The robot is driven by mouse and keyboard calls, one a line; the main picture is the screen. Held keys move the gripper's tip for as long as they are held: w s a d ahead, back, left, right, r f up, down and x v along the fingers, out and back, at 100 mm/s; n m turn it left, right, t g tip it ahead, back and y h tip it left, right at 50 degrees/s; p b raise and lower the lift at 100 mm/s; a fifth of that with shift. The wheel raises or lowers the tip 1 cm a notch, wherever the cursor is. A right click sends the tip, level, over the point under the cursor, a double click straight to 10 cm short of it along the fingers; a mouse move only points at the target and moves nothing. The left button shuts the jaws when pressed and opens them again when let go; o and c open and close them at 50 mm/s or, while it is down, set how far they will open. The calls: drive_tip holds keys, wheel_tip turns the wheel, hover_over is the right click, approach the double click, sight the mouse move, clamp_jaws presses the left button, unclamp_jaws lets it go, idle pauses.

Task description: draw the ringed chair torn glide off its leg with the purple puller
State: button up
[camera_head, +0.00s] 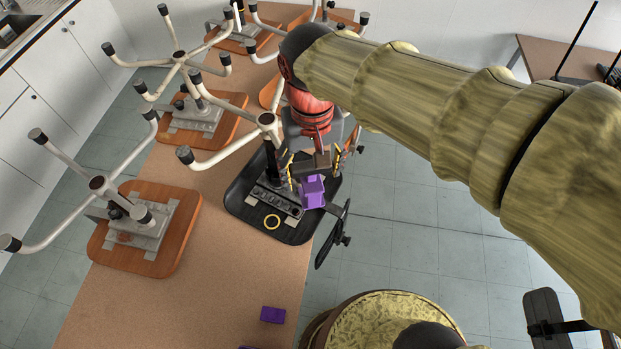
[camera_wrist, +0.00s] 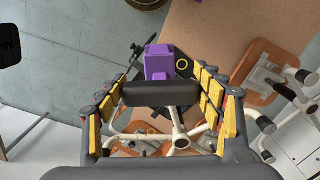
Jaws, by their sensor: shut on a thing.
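The purple puller (camera_head: 313,192) hangs from my gripper (camera_head: 316,170), above the black seat's right edge. In the wrist view the puller's purple block (camera_wrist: 158,62) sits beyond a dark bar (camera_wrist: 160,94), which spans the space between my yellow-padded fingers (camera_wrist: 160,86). My gripper is shut on the puller. I cannot pick out the torn glide.
Upturned chairs with brown seats (camera_head: 168,258) stand left and behind, their pale legs reaching close to the black chair. Purple pieces (camera_head: 272,314) lie on the front of the tan table (camera_head: 225,290).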

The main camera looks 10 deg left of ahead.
drive_tip(key=shift+s+d+n, duration=0.25)
drive_tip(key=shift+s+n, duration=0.15)
drive_tip(key=shift+s, duration=0.2)
drive_tip(key=shift+w, duration=0.2)
drive_tip(key=shift+s, duration=0.1)
drive_tip(key=shift+f, duration=0.1)
drive_tip(key=shift+w+a+f+b, duration=0.2)
drive_tip(key=shift+w+f+b, duration=0.3)
drive_tip(key=shift+f, duration=0.3)
drive_tip(key=shift+w+a+f+b, duration=0.25)
drive_tip(key=shift+w+f+b, duration=0.15)
drive_tip(key=shift+f, duration=0.4)
drive_tip(key=shift+w+a+f+b, duration=0.2)
drive_tip(key=shift+w+f+b, duration=0.3)
drive_tip(key=shift+f, duration=0.3)
drive_tip(key=shift+w+a+p, duration=0.3)
drive_tip(key=shift+w, duration=0.4)
drive_tip(key=shift+w+a, duration=0.15)
drive_tip(key=shift+w, duration=0.15)
drive_tip(key=shift+w+a+p, duration=0.3)
drive_tip(key=shift+w+a, duration=0.05)
drive_tip(key=shift+w, duration=0.45)
drive_tip(key=shift+w+a+p, duration=0.25)
drive_tip(key=shift+w+a, duration=0.05)
drive_tip(key=shift+w, duration=0.45)
